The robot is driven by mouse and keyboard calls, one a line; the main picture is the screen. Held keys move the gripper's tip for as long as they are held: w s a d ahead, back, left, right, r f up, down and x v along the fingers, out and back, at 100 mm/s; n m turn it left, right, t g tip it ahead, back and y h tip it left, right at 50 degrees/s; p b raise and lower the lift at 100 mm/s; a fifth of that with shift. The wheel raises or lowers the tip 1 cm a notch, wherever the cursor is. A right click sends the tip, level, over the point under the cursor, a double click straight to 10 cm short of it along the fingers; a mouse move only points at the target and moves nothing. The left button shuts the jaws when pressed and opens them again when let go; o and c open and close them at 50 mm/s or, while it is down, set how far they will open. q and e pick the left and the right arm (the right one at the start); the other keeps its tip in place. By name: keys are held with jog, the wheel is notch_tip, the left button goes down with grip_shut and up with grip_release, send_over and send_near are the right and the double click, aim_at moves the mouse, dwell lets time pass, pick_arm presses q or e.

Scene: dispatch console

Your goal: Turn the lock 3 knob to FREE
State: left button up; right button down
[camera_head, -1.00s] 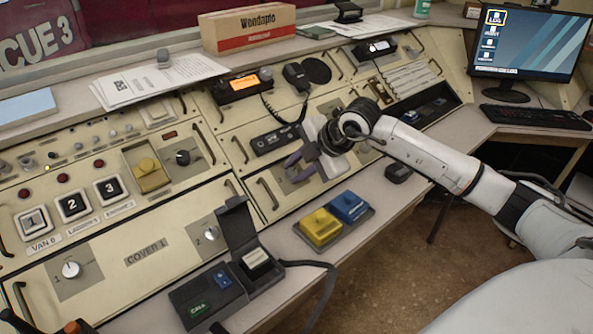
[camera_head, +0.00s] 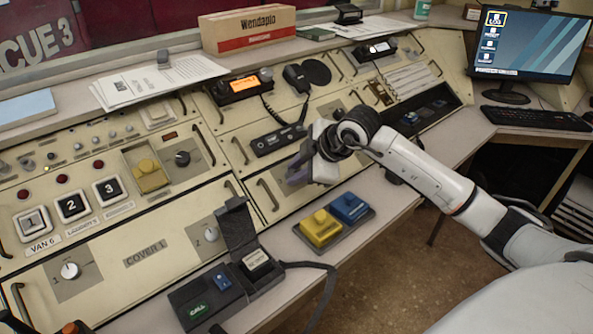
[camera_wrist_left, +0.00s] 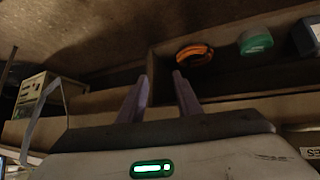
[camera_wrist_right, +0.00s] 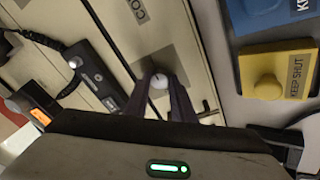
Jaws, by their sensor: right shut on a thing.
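My right gripper (camera_head: 292,172) reaches the sloped console from the right. In the right wrist view its fingers (camera_wrist_right: 160,88) are shut on a pale round knob (camera_wrist_right: 159,80) on a grey plate (camera_wrist_right: 166,65). No number or FREE mark is readable there, and the head view hides this knob behind the gripper. Two similar knobs show in the head view: one at far left (camera_head: 70,270), one right of the COVER 1 label (camera_head: 209,234). My left gripper is outside the head view; in the left wrist view its fingers (camera_wrist_left: 161,80) are apart and empty.
A yellow block (camera_head: 320,227) and a blue block (camera_head: 348,207) stand on the ledge below my right gripper. A handset box with an open lid (camera_head: 238,222) is to their left. A corded radio (camera_head: 278,139) and metal handles (camera_head: 268,195) are close to the gripper.

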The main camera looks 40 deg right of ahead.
jog(key=c, duration=1.8)
grip_release()
jog(key=v, duration=1)
jog(key=shift+s, duration=0.2)
jog(key=shift+r, duration=0.1)
